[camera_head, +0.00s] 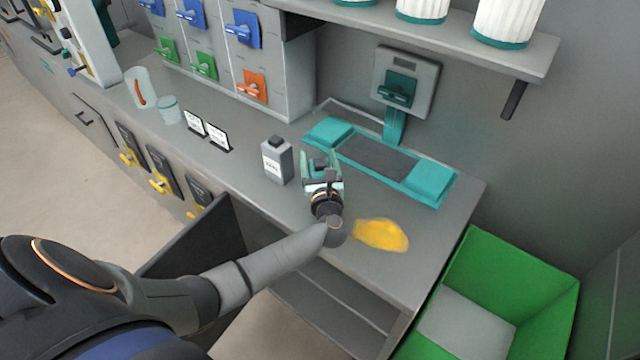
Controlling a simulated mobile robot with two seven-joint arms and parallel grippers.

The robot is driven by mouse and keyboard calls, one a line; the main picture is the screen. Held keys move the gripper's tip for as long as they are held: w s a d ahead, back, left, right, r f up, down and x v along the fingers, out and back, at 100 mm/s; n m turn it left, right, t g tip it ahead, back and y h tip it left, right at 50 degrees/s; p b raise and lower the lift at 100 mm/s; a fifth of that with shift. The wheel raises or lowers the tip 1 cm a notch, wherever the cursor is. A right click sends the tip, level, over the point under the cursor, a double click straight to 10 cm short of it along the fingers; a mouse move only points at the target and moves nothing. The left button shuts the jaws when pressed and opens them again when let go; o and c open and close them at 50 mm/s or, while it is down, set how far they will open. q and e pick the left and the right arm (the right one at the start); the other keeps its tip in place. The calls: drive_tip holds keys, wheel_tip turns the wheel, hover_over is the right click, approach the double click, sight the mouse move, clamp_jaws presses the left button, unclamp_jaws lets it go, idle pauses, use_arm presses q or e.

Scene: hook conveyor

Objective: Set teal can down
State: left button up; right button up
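My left gripper (321,163) is over the grey counter, just right of a grey bottle (277,160) and in front of a teal-framed station (375,158). Teal-green surfaces show at its fingers, but they are too small to tell finger from held thing. A small pale teal cup-like container (169,109) stands on the counter at the left, well apart from the gripper. My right gripper is not in view.
A yellow spill (381,235) lies on the counter, right of my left wrist. Small black-framed cards (206,132) stand left of the bottle. A clear jug (140,88) is at the back left. A green bin (535,277) stands at the right. A shelf (420,38) overhangs the back.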

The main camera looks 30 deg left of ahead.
use_arm(q)
clamp_jaws()
idle(0.4)
